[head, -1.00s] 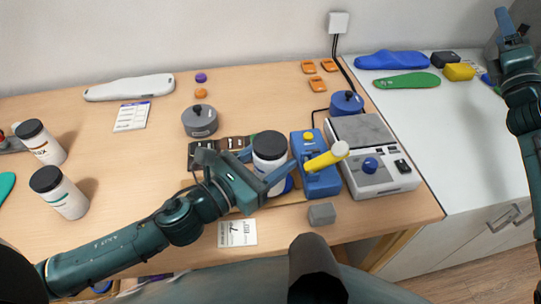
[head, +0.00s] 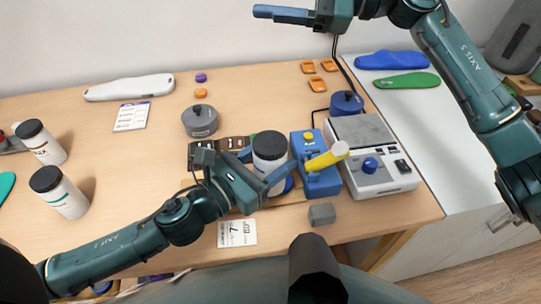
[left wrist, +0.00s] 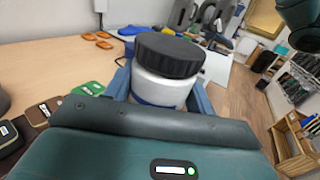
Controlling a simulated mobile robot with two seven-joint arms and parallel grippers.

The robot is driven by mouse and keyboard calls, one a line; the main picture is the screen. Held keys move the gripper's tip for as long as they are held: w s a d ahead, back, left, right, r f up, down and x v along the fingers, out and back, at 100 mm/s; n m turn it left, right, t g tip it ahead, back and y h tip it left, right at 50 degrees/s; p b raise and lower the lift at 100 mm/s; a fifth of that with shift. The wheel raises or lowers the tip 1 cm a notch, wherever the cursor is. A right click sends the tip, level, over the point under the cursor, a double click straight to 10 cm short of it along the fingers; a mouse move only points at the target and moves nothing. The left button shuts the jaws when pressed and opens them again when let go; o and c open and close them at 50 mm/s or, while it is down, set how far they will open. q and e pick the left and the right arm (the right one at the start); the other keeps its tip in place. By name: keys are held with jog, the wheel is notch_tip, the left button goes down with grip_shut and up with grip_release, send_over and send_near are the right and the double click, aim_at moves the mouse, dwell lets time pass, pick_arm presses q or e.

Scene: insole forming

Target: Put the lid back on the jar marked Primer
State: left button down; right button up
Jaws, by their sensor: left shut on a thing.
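A white jar (head: 270,166) with a black lid (head: 270,145) stands upright near the table's front. My left gripper (head: 262,172) is shut around the jar's body. In the left wrist view the jar (left wrist: 160,88) shows between the two fingers, with the black lid (left wrist: 168,54) covering its top. How tightly the lid is seated I cannot tell. No Primer marking is readable on this jar. My right gripper (head: 284,15) is raised at the top of the head view, pointing left, apart from the jar. Its finger opening is unclear, and I see nothing held.
Two more black-lidded white jars (head: 60,192) stand at the left. Right of the held jar are a blue device (head: 318,182) with a yellow-handled tool (head: 322,162) and a white scale (head: 382,178). A grey block (head: 321,214) lies in front. The table's left middle is fairly clear.

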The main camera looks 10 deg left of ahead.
jog(key=s+a+f+n+g+h, duration=0.3)
jog(key=s+a+f+n+h, duration=0.1)
jog(key=s+a+n+h, duration=0.15)
jog(key=n+t+h, duration=0.4)
jog(key=n+h, duration=0.4)
jog(key=h, duration=0.5)
send_over(270, 142)
notch_tip(270, 142, down, 8)
jog(key=shift+f, duration=0.25)
jog(key=shift+g, duration=0.3)
jog(key=shift+f, duration=4)
